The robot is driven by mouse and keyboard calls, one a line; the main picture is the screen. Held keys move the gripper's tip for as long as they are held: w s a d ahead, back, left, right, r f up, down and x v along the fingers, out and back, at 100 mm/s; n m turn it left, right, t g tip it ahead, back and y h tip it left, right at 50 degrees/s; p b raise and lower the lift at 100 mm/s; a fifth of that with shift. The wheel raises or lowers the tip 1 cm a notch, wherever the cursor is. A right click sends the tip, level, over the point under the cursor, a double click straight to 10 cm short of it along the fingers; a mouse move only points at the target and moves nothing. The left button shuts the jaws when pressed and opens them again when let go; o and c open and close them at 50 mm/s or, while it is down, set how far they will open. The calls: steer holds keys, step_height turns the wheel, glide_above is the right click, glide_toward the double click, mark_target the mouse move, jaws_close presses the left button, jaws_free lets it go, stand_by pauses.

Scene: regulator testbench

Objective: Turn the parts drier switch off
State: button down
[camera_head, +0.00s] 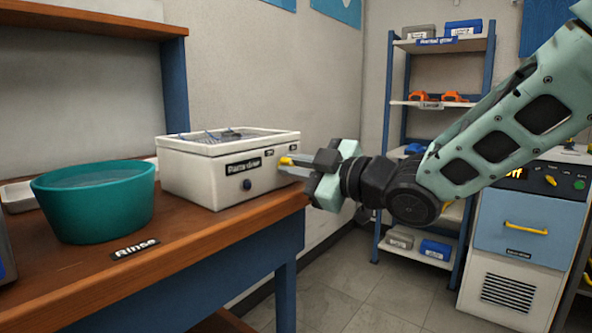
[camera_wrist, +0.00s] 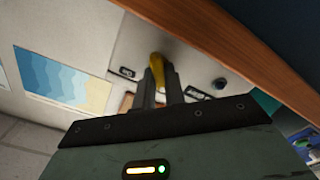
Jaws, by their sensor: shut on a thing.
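The parts drier (camera_head: 222,190) is a white box with a "Parts drier" label and a dark round knob (camera_head: 247,184) on its front. It stands at the right end of the wooden bench. A yellow switch lever (camera_head: 286,161) sits on its right side; it also shows in the wrist view (camera_wrist: 157,68). My gripper (camera_head: 293,165) reaches in from the right, with its fingers at the lever. In the wrist view my fingers (camera_wrist: 164,82) are shut on the yellow lever. Small labels sit on either side of the lever; I cannot read them clearly.
A teal rinse bowl (camera_head: 95,205) stands on the bench (camera_head: 185,243), left of the drier. Blue-framed shelves (camera_head: 440,75) hold bins at the back. A cabinet with a blue drawer (camera_head: 529,222) stands at the right. The floor between is clear.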

steer(key=c, duration=1.5)
jaws_free()
steer(key=shift+o, duration=0.2)
steer(key=shift+d, duration=0.1)
steer(key=p+v, duration=0.1)
steer(key=v, duration=1.6)
steer(key=shift+s+d+f, duration=0.1)
steer(key=shift+s, duration=0.05)
